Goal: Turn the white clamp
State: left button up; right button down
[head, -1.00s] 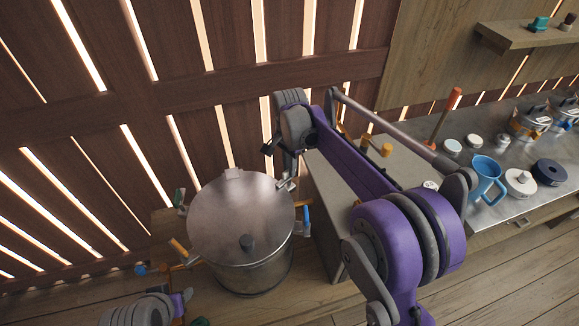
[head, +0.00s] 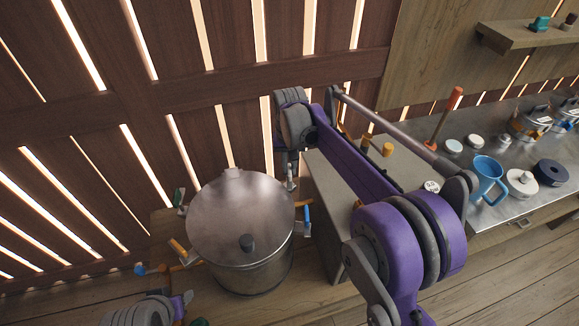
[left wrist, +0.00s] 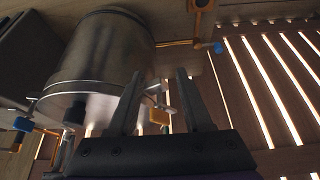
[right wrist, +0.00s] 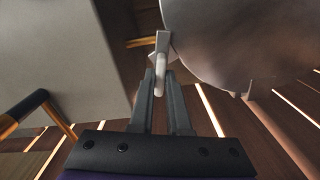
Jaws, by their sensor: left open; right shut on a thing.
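The large metal pot (head: 240,225) with its round lid stands at the centre of the head view, with clamps around its rim. The white clamp (right wrist: 161,68) shows in the right wrist view as a pale lever beside the pot's rim. My right gripper (right wrist: 161,90) is shut on the lever's near end. In the head view my right gripper (head: 290,172) points down at the pot's right rear edge, and its fingers partly hide the clamp. My left gripper (left wrist: 158,85) is open and empty in the left wrist view, with a yellow-handled clamp (left wrist: 159,116) beyond its fingers.
A grey cabinet (head: 335,200) stands just right of the pot, leaving a narrow gap. A slatted wooden wall (head: 110,130) is close behind. A metal counter (head: 510,205) at right holds a blue jug (head: 487,178), lids and smaller pots. An orange-handled clamp (head: 180,248) is at the pot's left front.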

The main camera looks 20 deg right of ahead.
aim_at(289, 169)
jog(key=n, duration=0.5)
jog(key=shift+n, duration=2.5)
jog(key=c, duration=0.9)
grip_release()
notch_tip(289, 169, up, 11)
jog(key=shift+f, duration=0.1)
